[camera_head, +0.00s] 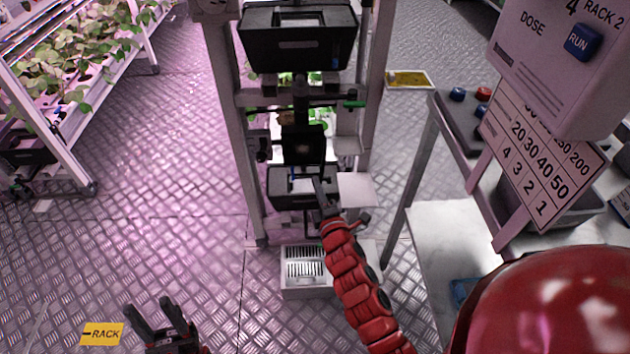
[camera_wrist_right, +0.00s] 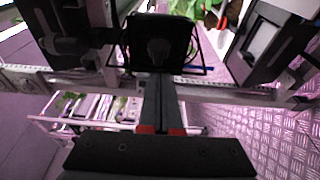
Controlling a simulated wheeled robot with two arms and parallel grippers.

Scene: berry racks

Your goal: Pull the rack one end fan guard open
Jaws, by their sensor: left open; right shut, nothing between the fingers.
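The rack one end stands upright in the middle of the head view, with a pale frame post (camera_head: 227,110). A black square panel (camera_head: 303,146), which looks like the fan guard, sits midway up it; it also shows in the right wrist view (camera_wrist_right: 160,42), with a dark round part at its middle. I cannot tell whether it is open. My right gripper (camera_head: 318,188) is shut and empty, just below the panel; in the wrist view its fingers (camera_wrist_right: 160,88) point at the panel's lower edge. Whether they touch is unclear. My left gripper (camera_head: 158,316) is open and empty, low at the left.
A black bin (camera_head: 298,40) sits high on the rack, and a white vented box (camera_head: 303,270) is on the floor below. A bench (camera_head: 440,240) with a dosing sign (camera_head: 545,150) stands at right. A plant rack (camera_head: 50,130) is at left.

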